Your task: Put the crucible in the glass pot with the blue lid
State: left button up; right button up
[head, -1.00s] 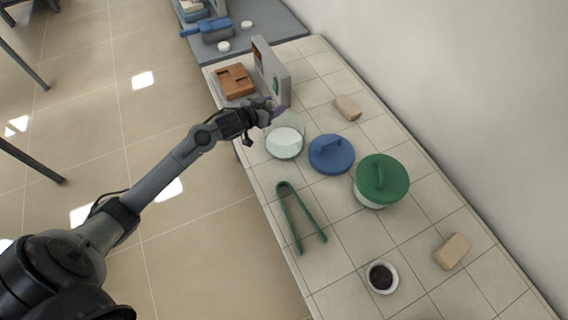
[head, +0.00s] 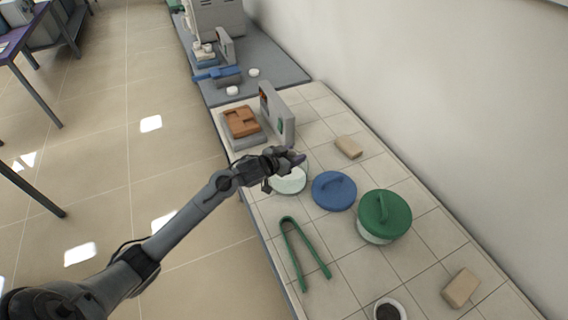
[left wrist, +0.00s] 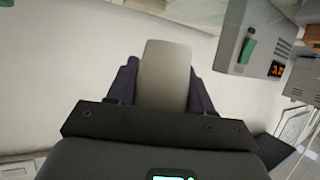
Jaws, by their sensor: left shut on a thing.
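My left gripper (head: 294,158) is over the far part of the glass pot (head: 289,184), covering some of its rim. The pot is open at the top, with a pale inside. In the left wrist view, the dark purple fingers (left wrist: 165,88) are shut on a pale grey, smooth-sided piece, which looks like the crucible (left wrist: 166,72). The crucible cannot be made out in the head view. The blue lid (head: 334,191) lies on the tiled top just right of the pot. My right gripper is not in view.
A green-lidded pot (head: 384,215), green tongs (head: 303,252), tan blocks (head: 349,147) (head: 461,288) and a small dark-filled bowl (head: 388,310) stand nearby. Behind are an upright grey panel (head: 277,112) and a brown block (head: 242,121). A wall bounds the right.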

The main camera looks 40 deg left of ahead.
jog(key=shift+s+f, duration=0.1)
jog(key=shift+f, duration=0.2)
pick_arm(q)
jog(key=a+f+b, duration=0.1)
jog(key=a+f, duration=0.2)
jog(key=f, duration=0.3)
jog(key=shift+a+f, duration=0.15)
jog(key=shift+a, duration=0.25)
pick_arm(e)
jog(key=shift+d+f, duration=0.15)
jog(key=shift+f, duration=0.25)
pick_arm(q)
jog(key=shift+f, duration=0.1)
jog(key=shift+f, duration=0.5)
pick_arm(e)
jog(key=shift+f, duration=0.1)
pick_arm(q)
jog(key=o, duration=1)
